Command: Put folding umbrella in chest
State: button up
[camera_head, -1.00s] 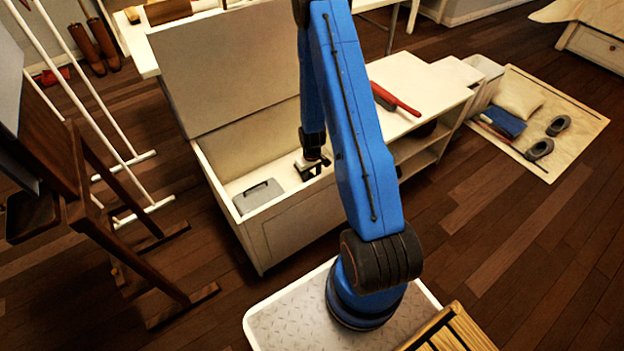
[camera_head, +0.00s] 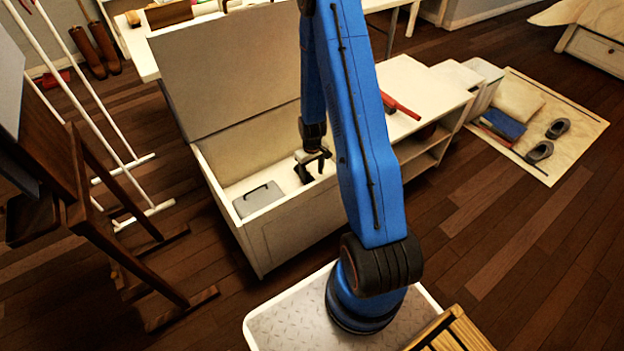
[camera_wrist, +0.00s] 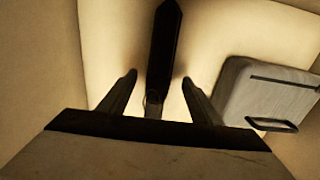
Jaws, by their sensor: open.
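The white chest (camera_head: 264,238) stands in the middle of the head view with its lid (camera_head: 222,75) raised. My gripper (camera_wrist: 159,79) is inside the chest. Its two fingers are apart in the wrist view. A long dark object, seemingly the folding umbrella (camera_wrist: 164,42), lies between and beyond the fingers, with a visible gap on each side. It appears to be down in the chest; its near end is partly hidden by the gripper. In the head view my gripper (camera_head: 313,165) hides most of that spot.
A grey case with a handle (camera_head: 258,198) lies in the chest and shows right of my gripper in the wrist view (camera_wrist: 268,92). A white shelf unit (camera_head: 430,90) with a red item (camera_head: 402,106) adjoins the chest. A wooden stand and white rack are at left.

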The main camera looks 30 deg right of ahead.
jog(key=s+a+r+t, duration=0.1)
jog(key=s+a+r, duration=0.15)
jog(key=r, duration=0.95)
jog(key=s+a+r+t, duration=0.1)
jog(key=s+a+r, duration=0.15)
jog(key=r, duration=0.95)
jog(key=s+a+r, duration=0.2)
jog(key=a+r, duration=0.2)
jog(key=r, duration=0.7)
jog(key=s+a+r+t, duration=0.1)
jog(key=s+a+r, duration=0.2)
jog(key=s+r, duration=0.4)
jog(key=s+a+r+t, duration=0.1)
jog(key=s+a+r, duration=0.2)
jog(key=s+r, duration=0.4)
jog(key=s, duration=0.8)
jog(key=shift+a+r+t, duration=0.25)
jog(key=shift+r+t, duration=0.1)
jog(key=shift+t, duration=0.05)
